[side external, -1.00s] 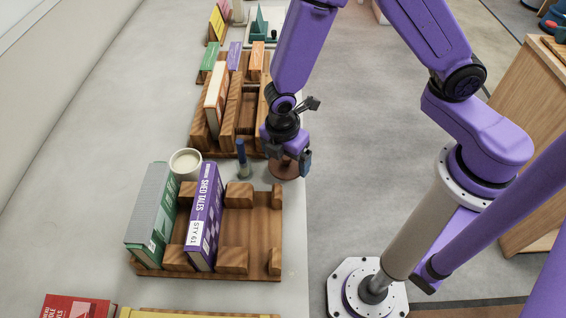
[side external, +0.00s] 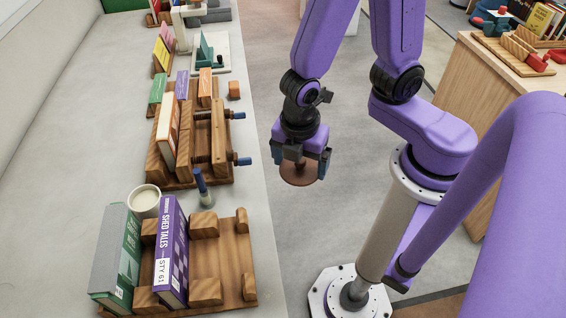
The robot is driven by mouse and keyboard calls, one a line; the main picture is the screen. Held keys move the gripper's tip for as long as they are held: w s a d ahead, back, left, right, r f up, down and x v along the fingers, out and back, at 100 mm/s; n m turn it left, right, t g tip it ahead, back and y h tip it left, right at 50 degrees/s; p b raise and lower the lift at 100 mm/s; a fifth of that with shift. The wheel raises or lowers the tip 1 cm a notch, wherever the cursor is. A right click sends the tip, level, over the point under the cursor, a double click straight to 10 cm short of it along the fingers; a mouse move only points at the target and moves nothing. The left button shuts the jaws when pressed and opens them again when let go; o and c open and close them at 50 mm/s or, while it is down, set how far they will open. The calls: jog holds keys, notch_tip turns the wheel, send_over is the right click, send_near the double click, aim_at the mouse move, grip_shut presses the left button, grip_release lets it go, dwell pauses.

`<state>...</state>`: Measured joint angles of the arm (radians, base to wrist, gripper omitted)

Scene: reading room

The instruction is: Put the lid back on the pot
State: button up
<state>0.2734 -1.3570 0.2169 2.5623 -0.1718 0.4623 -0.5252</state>
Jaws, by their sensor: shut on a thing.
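My gripper (side external: 299,158) is shut on a brown round lid (side external: 299,175), which hangs below the fingers, roughly level. In the picture they are to the right of the table edge, with floor behind them; their height is hard to judge. An open, pale round pot (side external: 145,201) with cream-coloured contents stands on the table to the left, behind the books. The lid is well apart from it. The pot's lower front is partly hidden by the books.
A blue-handled brush (side external: 201,187) stands close right of the pot. A wooden rack (side external: 236,262) holds a green book (side external: 117,258) and a purple book (side external: 172,252) in front. A wooden press (side external: 218,140) stands behind. Table (side external: 75,150) left of these is clear.

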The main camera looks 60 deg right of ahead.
jog(key=shift+s+d+r, duration=0.2)
jog(key=shift+s+r, duration=0.05)
jog(key=shift+s, duration=0.15)
jog(key=w+a+r+n+t, duration=0.15)
jog(key=w+a+n, duration=0.35)
jog(key=w+a, duration=0.75)
jog(key=w+a+r+n+g, duration=0.1)
jog(key=w+a+r+n, duration=0.25)
jog(key=w+a, duration=0.95)
jog(key=w+d+f, duration=0.2)
jog(key=w+f, duration=0.1)
jog(key=f, duration=0.1)
jog(key=shift+w+d+f+y, duration=0.2)
jog(key=shift+d+f+y, duration=0.1)
jog(key=shift+f+n+t, duration=0.25)
jog(key=shift+f, duration=0.45)
jog(key=shift+f, duration=1.3)
jog(key=shift+f, duration=2)
dwell(0.3)
